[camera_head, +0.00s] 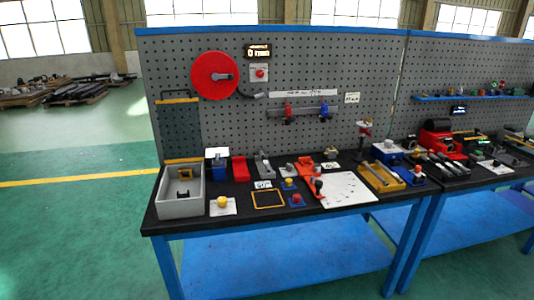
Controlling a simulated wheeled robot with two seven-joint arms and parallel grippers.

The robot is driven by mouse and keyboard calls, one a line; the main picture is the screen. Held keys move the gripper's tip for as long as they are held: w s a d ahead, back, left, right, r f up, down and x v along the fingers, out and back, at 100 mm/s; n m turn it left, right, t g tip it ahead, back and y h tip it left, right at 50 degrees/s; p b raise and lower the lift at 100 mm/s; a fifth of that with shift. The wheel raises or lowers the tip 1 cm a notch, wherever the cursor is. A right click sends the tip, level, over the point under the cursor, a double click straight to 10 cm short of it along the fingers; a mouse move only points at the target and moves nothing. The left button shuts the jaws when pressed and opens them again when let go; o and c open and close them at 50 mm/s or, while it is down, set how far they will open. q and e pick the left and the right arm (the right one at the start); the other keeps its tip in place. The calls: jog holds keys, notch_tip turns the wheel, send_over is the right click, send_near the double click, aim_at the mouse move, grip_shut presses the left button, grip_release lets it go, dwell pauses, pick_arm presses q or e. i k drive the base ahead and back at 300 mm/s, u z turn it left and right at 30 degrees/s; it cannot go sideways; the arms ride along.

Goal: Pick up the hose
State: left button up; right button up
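A red round reel (215,76) hangs on the grey pegboard at the upper left of the head view. A short dark hose (247,95) comes off its lower right side and runs right to a small grey end piece (259,95) against the board. Whether more hose is wound inside the reel cannot be seen. Neither of my grippers is in the head view, and nothing is seen touching the reel or the hose.
A black-topped workbench (230,190) with blue legs stands below the pegboard (365,65). A grey bin (181,208), a white sheet (345,189), a yellow tray (381,188) and several small fixtures cover it. Green floor (70,235) is clear at the left.

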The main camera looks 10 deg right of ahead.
aim_at(268, 170)
jog(key=z, duration=0.25)
jog(key=i, duration=1.4)
jog(key=u, duration=0.75)
